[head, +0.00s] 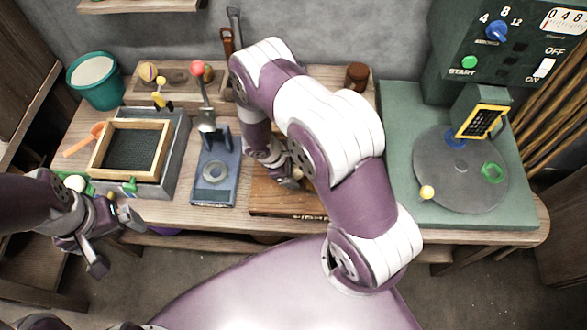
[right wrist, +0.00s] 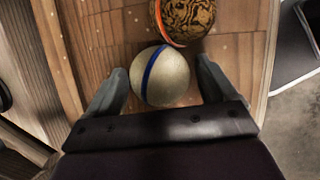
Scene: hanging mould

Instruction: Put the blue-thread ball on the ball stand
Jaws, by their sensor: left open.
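The blue-thread ball (right wrist: 161,76) is cream with a blue band and lies on a wooden surface in the right wrist view. My right gripper (right wrist: 162,88) is open, with one finger on each side of this ball and a visible gap at both sides. In the head view my right gripper (head: 290,180) is low over the wooden board (head: 265,196), and my arm hides much of that area. My left gripper (head: 116,243) is open and empty at the table's front left. A grey ring (head: 215,172) sits on a blue-grey base; I cannot tell whether it is the ball stand.
A brown patterned ball with an orange band (right wrist: 187,15) lies close behind the blue-thread ball. A framed sieve (head: 133,148) stands left, with a teal bucket (head: 96,82) behind. A green machine (head: 460,200) with a round grey turntable (head: 450,185) fills the right side.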

